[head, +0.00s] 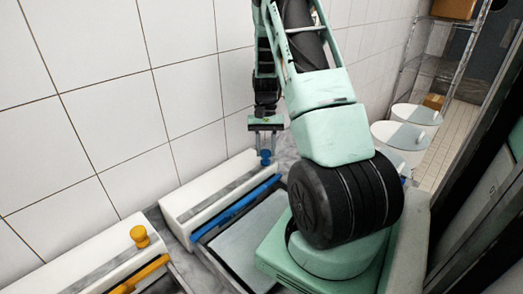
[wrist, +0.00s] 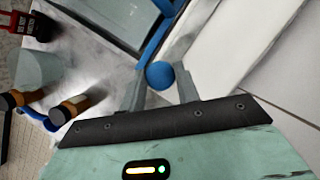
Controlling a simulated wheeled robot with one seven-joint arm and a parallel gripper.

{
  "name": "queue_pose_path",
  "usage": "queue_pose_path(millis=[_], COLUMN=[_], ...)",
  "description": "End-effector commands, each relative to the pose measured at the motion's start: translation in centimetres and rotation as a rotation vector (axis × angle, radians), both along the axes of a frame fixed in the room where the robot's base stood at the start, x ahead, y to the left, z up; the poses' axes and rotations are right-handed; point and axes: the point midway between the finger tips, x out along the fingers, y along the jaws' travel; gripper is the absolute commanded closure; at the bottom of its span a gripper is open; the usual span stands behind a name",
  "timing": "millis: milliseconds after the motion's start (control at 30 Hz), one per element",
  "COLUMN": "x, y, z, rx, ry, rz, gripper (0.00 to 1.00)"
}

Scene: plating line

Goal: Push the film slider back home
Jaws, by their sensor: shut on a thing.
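The film slider is a round blue knob (head: 265,155) at the far end of a white film dispenser (head: 206,190), which has a blue bar (head: 236,208) along its front edge. My gripper (head: 266,146) reaches down onto the knob from above. In the wrist view the blue knob (wrist: 160,75) sits between the two grey fingers of my gripper (wrist: 161,82), which are shut on it. The fingertips partly hide the track around the knob.
A second white dispenser (head: 75,268) with a yellow knob (head: 139,236) stands at the lower left. A tiled wall (head: 110,110) runs close behind. Pale round tubs (head: 413,117) stand at the right.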

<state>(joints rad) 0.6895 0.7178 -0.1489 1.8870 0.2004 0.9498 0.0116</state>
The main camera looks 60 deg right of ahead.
Motion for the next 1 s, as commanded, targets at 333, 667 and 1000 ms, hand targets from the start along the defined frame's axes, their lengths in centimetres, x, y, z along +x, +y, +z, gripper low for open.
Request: queue_pose_path(millis=[333,667,1000], x=[0.0,0.0,1.3], y=[-0.6,-0.5,-2.3], z=[0.2,0.2,5.0], rx=[-0.015,-0.009,-0.016], ry=[-0.006,-0.004,-0.009], rz=[-0.003,-0.002,-0.003], gripper=[0.47,0.47,0.47])
